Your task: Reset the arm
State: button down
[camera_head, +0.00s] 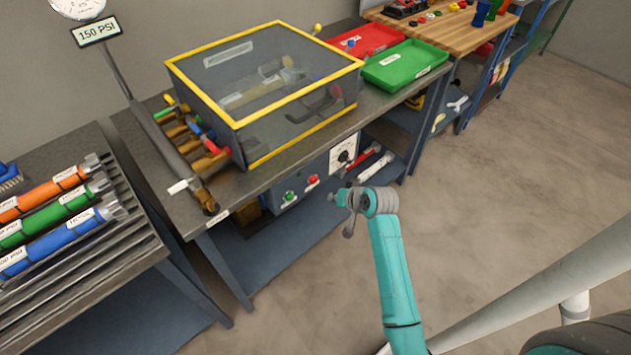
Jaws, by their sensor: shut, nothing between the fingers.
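My teal arm (393,265) reaches up from the lower right, in front of the bench with the yellow-framed box. My gripper (348,232) is a small grey part hanging at the arm's far end, over the floor in front of the bench. It is shut and empty, and it appears apart from the bench. Its fingers are small and partly hidden by the wrist.
The grey bench (215,200) carries the yellow-framed clear box (265,75), a red tray (365,40) and a green tray (405,66). A control panel (300,185) sits below. Coloured cylinders (55,215) lie on the left rack.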

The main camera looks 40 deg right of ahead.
dwell(0.7)
jog(key=s+a+f+n+t+h, duration=0.1)
jog(key=s+a+f+n+t, duration=0.15)
jog(key=s+a, duration=1.45)
jog(key=s+a+r+n+t, duration=0.1)
jog(key=s+a+r+n, duration=0.1)
jog(key=s+r, duration=0.7)
jog(key=s+a+r+n+t+y, duration=0.1)
jog(key=s+a+r+n+t, duration=0.1)
jog(key=s+r, duration=0.7)
jog(key=s+a+n, duration=0.1)
jog(key=s+a, duration=0.1)
jog(key=shift+s+a+n+y, duration=0.3)
jog(key=shift+s+n, duration=0.05)
jog(key=shift+t, duration=0.25)
